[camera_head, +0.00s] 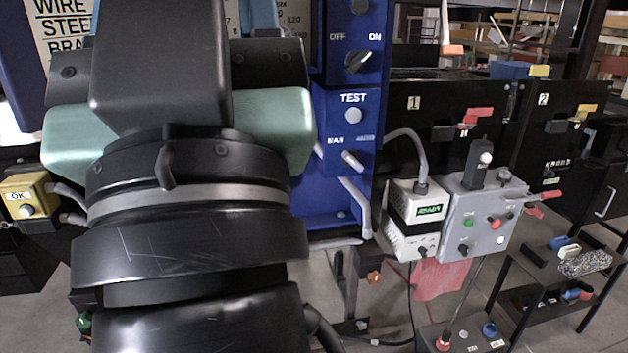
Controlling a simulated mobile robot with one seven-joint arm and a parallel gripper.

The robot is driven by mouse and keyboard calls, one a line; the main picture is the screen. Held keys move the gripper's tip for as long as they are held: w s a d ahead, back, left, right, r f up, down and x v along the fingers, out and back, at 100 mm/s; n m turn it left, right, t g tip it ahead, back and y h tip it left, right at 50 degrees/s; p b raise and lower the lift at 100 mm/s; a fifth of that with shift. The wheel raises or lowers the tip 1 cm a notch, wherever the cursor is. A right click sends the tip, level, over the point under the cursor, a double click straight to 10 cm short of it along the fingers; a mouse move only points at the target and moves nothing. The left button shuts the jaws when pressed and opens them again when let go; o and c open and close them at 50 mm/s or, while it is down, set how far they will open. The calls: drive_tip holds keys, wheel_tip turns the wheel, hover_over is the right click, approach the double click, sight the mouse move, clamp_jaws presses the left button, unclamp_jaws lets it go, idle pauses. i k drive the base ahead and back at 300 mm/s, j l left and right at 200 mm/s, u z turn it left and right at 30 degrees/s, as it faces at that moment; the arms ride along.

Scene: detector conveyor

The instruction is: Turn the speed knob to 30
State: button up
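My own arm fills the left and centre of the head view, with its black and pale green parts close to the camera. The fingers of my gripper cannot be made out, so neither their opening nor any contact shows. Behind the arm's top, part of a pale dial scale (293,20) with the number 120 shows; most of it is hidden. I cannot tell whether it belongs to the speed knob. No knob marked as speed is visible, and no pointer setting can be read.
A blue panel right of my arm carries an OFF/ON switch (358,62), a TEST button (353,116) and a MAN/AUTO lever (352,161). A grey control box (481,215) and black cabinets stand further right. A yellow OK box (27,196) is at the left.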

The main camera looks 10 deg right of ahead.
sight(423, 253)
drive_tip(key=i+l, duration=0.35)
drive_tip(key=l, duration=0.15)
drive_tip(key=i+l, duration=0.35)
drive_tip(key=l, duration=0.15)
drive_tip(key=i+l, duration=0.35)
drive_tip(key=l, duration=0.15)
drive_tip(key=i+l, duration=0.35)
drive_tip(key=l, duration=0.15)
drive_tip(key=k+z, duration=0.05)
